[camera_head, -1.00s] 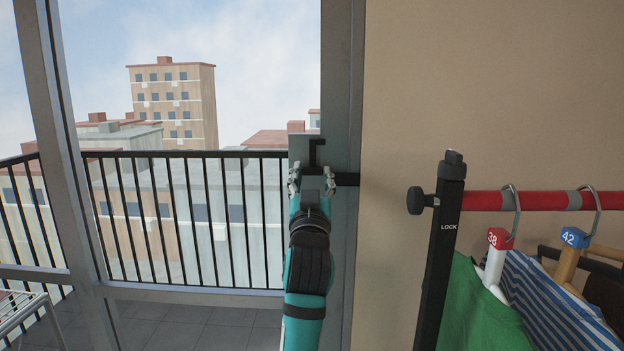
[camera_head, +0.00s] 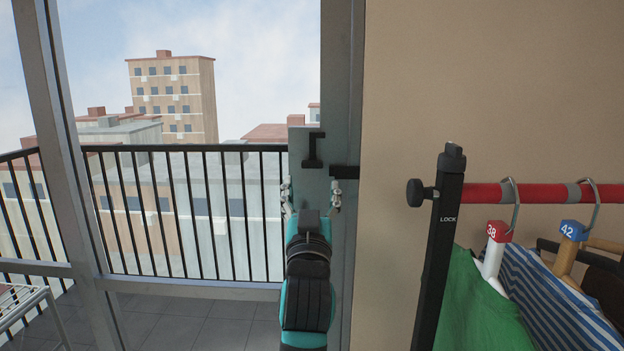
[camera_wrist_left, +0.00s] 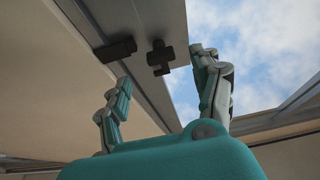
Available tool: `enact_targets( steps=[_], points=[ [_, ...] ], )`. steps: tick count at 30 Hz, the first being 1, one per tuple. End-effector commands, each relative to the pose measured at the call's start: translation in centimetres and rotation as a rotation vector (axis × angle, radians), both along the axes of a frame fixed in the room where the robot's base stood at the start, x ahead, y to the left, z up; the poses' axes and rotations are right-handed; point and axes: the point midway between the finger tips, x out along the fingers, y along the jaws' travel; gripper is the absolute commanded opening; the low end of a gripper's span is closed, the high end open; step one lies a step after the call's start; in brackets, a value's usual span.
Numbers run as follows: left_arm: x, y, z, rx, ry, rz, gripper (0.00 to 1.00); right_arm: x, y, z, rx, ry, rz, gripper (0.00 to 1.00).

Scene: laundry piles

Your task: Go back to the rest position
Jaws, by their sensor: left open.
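My left gripper (camera_head: 312,196) is open and empty in front of the grey window frame post (camera_head: 343,100). A black handle (camera_head: 313,149) sits on the frame just above the gripper, apart from it. In the left wrist view the two spread fingers of my left gripper (camera_wrist_left: 165,95) have nothing between them. The handle (camera_wrist_left: 160,58) shows beyond them, next to a dark block (camera_wrist_left: 115,49). My right gripper is not in view.
A clothes rack (camera_head: 440,260) with a red rail (camera_head: 535,194) stands at the right, holding a green garment (camera_head: 475,310) and a striped one (camera_head: 555,300). A beige wall (camera_head: 480,80) is behind it. A balcony railing (camera_head: 185,149) and a white drying rack (camera_head: 30,298) are at the left.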

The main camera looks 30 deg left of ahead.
Motion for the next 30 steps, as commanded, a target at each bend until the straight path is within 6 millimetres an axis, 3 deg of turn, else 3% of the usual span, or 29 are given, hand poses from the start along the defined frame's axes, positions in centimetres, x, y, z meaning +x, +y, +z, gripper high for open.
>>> enact_targets(
  steps=[6,22,26,29,30],
  points=[
    [-1.0,-0.6,-0.5,-0.001,0.000,0.000,0.65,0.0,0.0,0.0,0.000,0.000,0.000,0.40],
    [-0.9,-0.7,-1.1,-0.002,0.017,-0.004,0.65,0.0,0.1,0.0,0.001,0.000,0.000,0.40],
    [-0.6,-1.2,-5.6,-0.024,0.135,-0.037,0.65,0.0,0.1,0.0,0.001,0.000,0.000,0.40],
    [-0.9,-2.2,-12.2,-0.057,0.308,-0.090,0.65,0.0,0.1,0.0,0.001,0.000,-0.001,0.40],
    [-1.3,-2.8,-15.2,-0.073,0.390,-0.115,0.65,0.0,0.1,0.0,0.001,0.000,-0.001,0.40]
  ],
)
